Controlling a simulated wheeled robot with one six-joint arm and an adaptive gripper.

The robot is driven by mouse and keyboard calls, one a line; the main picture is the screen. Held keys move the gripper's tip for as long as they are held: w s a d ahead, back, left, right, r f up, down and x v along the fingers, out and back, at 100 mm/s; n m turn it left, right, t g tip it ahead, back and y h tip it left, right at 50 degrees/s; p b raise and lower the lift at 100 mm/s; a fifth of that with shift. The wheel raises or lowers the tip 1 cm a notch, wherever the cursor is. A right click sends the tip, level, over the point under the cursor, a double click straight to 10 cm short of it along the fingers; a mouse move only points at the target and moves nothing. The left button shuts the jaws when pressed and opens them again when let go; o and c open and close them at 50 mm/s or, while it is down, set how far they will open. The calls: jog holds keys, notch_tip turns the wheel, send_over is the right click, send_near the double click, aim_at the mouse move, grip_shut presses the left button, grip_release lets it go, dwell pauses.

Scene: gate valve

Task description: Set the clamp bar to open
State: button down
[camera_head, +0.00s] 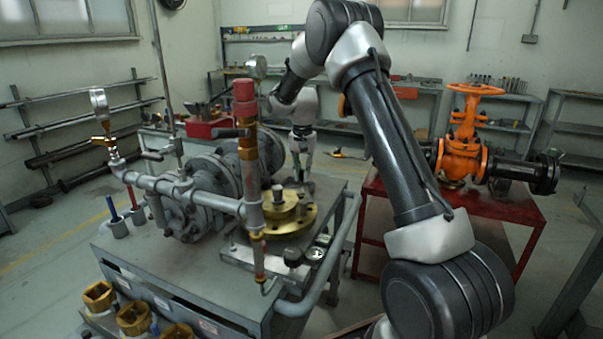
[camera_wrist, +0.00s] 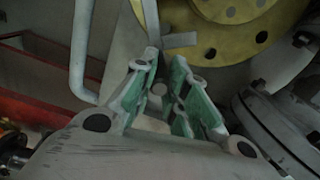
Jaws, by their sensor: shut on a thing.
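The clamp bar (camera_wrist: 181,40) shows in the wrist view as a short flat grey piece beside the yellow brass flange (camera_wrist: 225,45). My gripper (camera_wrist: 164,80), with green-padded fingers, is at the bar and is shut on it; the fingers hide part of the bar, so its exact angle is hard to tell. In the head view my gripper (camera_head: 303,175) reaches down behind the brass flange (camera_head: 288,216) at the far side of the grey bench. The bar cannot be made out in that view.
Grey pipework (camera_head: 195,190) with a red-capped brass riser (camera_head: 247,130) stands on the bench left of the flange. A bent grey rail (camera_head: 340,245) runs along the bench edge. An orange gate valve (camera_head: 463,150) stands on a red table at right. Brass fittings (camera_head: 133,318) sit at front left.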

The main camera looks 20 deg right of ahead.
jog(key=shift+w, duration=0.1)
jog(key=c, duration=1.4)
grip_release()
jog(key=shift+o, duration=0.2)
notch_tip(320, 180, up, 12)
